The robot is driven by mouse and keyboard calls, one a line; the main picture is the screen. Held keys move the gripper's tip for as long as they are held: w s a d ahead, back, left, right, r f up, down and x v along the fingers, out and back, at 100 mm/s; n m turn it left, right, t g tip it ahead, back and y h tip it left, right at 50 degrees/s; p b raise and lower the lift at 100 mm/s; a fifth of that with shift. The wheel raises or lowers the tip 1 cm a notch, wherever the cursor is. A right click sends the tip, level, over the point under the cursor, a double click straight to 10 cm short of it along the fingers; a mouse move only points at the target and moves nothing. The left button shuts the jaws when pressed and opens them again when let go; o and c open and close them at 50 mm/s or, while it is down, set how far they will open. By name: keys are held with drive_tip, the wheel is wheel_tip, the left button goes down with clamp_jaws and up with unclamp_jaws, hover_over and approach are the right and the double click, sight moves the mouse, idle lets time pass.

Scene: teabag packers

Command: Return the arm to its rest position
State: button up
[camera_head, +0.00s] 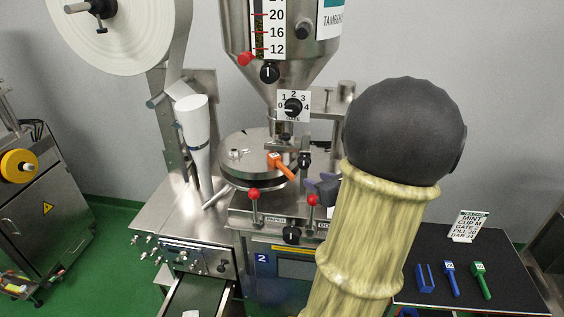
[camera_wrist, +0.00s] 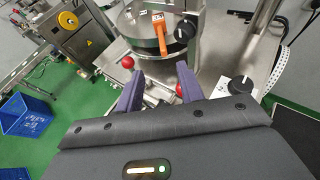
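My gripper (camera_wrist: 160,72) shows in the wrist view with its two purple fingers spread apart and nothing between them. In the head view it is mostly hidden behind my own arm, and only part of it (camera_head: 318,186) shows beside the machine's dosing plate. The arm is raised and bent in front of the teabag packer (camera_head: 185,215). An orange handle (camera_head: 281,165) sits on the round metal dosing plate (camera_head: 240,150). In the wrist view the orange handle (camera_wrist: 160,30) lies beyond the fingertips, apart from them.
Two red-knobbed levers (camera_head: 254,194) stand on the machine front, close to the gripper. A dark table (camera_head: 455,257) at right holds blue and green tools (camera_head: 482,280) and a sign (camera_head: 469,225). A blue crate (camera_wrist: 25,115) and another machine (camera_wrist: 72,38) are at left in the wrist view.

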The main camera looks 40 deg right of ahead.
drive_tip(key=a+f+m+g+b, duration=0.1)
drive_tip(key=a+f+m+g, duration=0.2)
drive_tip(key=a+m, duration=0.7)
drive_tip(key=a+f+m+g+y+b, duration=0.1)
drive_tip(key=a+f+m+g, duration=0.3)
drive_tip(key=a+m, duration=0.7)
drive_tip(key=s+a+f+m+g+y+b, duration=0.1)
drive_tip(key=a+f+m+g, duration=0.2)
drive_tip(key=a+f+m, duration=0.3)
drive_tip(key=a+m, duration=0.5)
drive_tip(key=m, duration=0.2)
drive_tip(key=shift+a+g, duration=0.25)
drive_tip(key=shift+g, duration=0.05)
drive_tip(key=shift+s+a+r, duration=0.1)
drive_tip(key=shift+s, duration=0.1)
drive_tip(key=shift+w, duration=0.25)
